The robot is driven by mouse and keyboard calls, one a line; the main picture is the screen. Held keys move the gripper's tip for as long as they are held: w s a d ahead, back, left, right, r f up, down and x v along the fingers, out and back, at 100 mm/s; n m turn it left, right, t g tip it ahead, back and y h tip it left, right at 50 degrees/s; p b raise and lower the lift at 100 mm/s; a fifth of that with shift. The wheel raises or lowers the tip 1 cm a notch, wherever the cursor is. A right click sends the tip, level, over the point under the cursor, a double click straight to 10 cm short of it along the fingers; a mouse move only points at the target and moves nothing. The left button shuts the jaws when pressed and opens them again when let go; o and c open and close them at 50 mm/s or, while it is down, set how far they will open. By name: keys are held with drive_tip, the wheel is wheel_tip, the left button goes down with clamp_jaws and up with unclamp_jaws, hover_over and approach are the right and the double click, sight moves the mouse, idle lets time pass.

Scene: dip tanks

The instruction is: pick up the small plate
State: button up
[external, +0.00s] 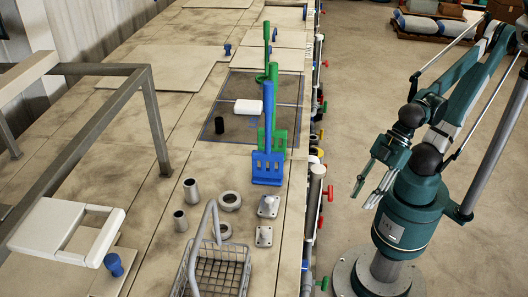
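Two small grey square plates lie on the tan bench top near its right edge. The farther plate (269,206) has a raised round part in its middle, and the nearer plate (264,236) looks smaller and flatter. I cannot tell which of them is the small plate. My gripper (366,198) is off the bench to the right, over the floor side, with its fingers apart and nothing between them. It is well apart from both plates.
Grey rings (229,201) and short pipes (191,191) stand left of the plates. A wire basket (222,272) with a tall handle is in front. Blue (267,165) and green upright tools stand behind. Pipes with red valve handles (328,193) line the bench edge.

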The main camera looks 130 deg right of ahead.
drive_tip(key=shift+r, duration=0.15)
wheel_tip(320, 180, up, 14)
drive_tip(key=m+g+p, duration=0.7)
drive_tip(key=m+p, duration=0.9)
drive_tip(key=p, duration=0.5)
hover_over(263, 232)
drive_tip(key=s, duration=0.1)
drive_tip(key=shift+s+a, duration=0.15)
drive_tip(key=shift+s, duration=0.05)
drive_tip(key=shift+w+f+m+p, duration=0.35)
drive_tip(key=shift+w+m, duration=0.15)
drive_tip(key=shift+w, duration=0.1)
drive_tip(key=shift+f, duration=1.25)
